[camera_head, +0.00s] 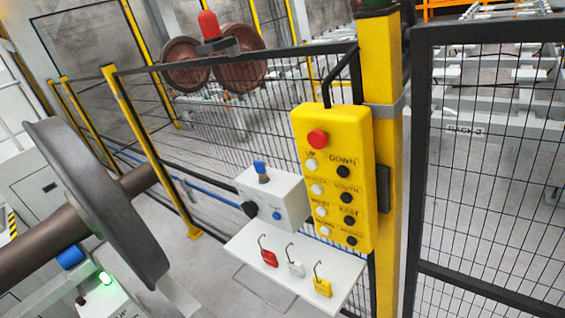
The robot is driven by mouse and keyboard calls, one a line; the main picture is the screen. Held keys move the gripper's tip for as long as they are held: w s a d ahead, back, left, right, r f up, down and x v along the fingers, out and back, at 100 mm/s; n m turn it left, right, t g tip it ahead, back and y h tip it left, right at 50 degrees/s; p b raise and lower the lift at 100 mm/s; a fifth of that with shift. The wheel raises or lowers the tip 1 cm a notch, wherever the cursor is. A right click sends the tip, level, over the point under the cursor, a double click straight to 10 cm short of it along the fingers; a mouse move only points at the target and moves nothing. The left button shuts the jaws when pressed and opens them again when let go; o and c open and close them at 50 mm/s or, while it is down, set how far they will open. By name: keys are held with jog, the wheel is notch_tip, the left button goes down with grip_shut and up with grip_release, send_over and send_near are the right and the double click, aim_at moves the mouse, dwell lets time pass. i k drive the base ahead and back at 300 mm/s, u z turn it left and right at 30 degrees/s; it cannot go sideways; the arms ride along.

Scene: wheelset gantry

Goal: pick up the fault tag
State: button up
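Three small tags with thin dark hooks lie or stand in a row on a white shelf (245,250) below the control boxes. There is a red tag (269,258) at the left, a white tag (296,268) in the middle and a yellow tag (322,288) at the right, nearest the shelf's front. Any writing on them is too small to read, so I cannot tell which is the fault tag. The tags stand apart from each other. My gripper does not show in this view.
A yellow pendant box (332,200) with a red button hangs beside a yellow post (380,150). A grey box (271,198) with a blue switch sits above the shelf. Mesh fence (490,190) stands right. A large wheelset (100,200) stands left.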

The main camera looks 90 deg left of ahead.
aim_at(270, 258)
jog(key=u, duration=2.4)
jog(key=k, duration=0.9)
jog(key=i, duration=0.95)
jog(key=u, duration=0.75)
